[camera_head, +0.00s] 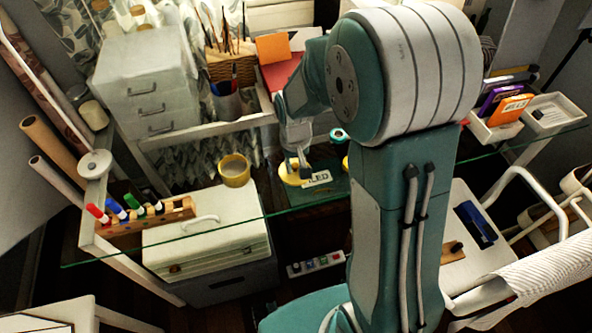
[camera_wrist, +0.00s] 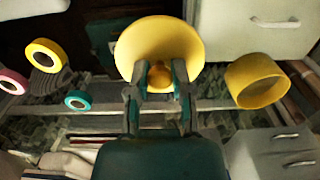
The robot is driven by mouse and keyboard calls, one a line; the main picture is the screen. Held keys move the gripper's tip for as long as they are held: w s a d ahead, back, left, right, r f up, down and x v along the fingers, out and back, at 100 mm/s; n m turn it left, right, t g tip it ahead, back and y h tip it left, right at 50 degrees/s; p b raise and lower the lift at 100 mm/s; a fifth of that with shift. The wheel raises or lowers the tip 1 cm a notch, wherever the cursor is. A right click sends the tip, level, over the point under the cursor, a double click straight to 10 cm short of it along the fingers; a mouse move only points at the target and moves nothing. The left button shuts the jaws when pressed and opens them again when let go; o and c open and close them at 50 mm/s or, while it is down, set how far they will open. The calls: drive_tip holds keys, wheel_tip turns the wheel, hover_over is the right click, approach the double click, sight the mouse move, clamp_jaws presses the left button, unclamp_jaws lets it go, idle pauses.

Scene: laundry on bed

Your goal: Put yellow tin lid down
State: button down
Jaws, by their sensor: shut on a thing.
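The yellow tin lid (camera_head: 290,179) is a round disc with a knob in its middle. In the wrist view the lid (camera_wrist: 160,42) faces me with its knob (camera_wrist: 160,75) between my fingertips. My gripper (camera_head: 299,164) is shut on this knob (camera_wrist: 159,84). The lid is over the glass desk, to the right of the yellow tin (camera_head: 235,171) in the head view. Whether the lid touches the desk surface is unclear. The tin stands uncovered on the desk; it also shows in the wrist view (camera_wrist: 257,82), apart from the lid.
Tape rolls lie near the lid: teal (camera_wrist: 77,100), yellow (camera_wrist: 46,55) and pink (camera_wrist: 13,82). A marker rack (camera_head: 150,215) is at the desk's left. White drawers (camera_head: 150,85) and a brush holder (camera_head: 228,103) stand behind. The glass desk (camera_head: 275,200) is clear between tin and lid.

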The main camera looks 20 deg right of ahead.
sight(294, 172)
drive_tip(key=w+f, duration=0.2)
drive_tip(key=f, duration=0.1)
drive_tip(key=shift+w+a+f, duration=0.2)
drive_tip(key=shift+w+a, duration=0.1)
drive_tip(key=shift+a, duration=0.1)
drive_tip(key=shift+w+d+f, duration=0.1)
drive_tip(key=shift+w+f, duration=0.1)
drive_tip(key=shift+f, duration=0.05)
drive_tip(key=f, duration=0.1)
drive_tip(key=d+f, duration=0.1)
drive_tip(key=f, duration=0.1)
drive_tip(key=shift+a, duration=0.15)
drive_tip(key=c, duration=0.5)
unclamp_jaws()
drive_tip(key=shift+a, duration=0.2)
drive_tip(key=shift+c, duration=0.2)
drive_tip(key=shift+d, duration=0.1)
drive_tip(key=shift+d, duration=0.15)
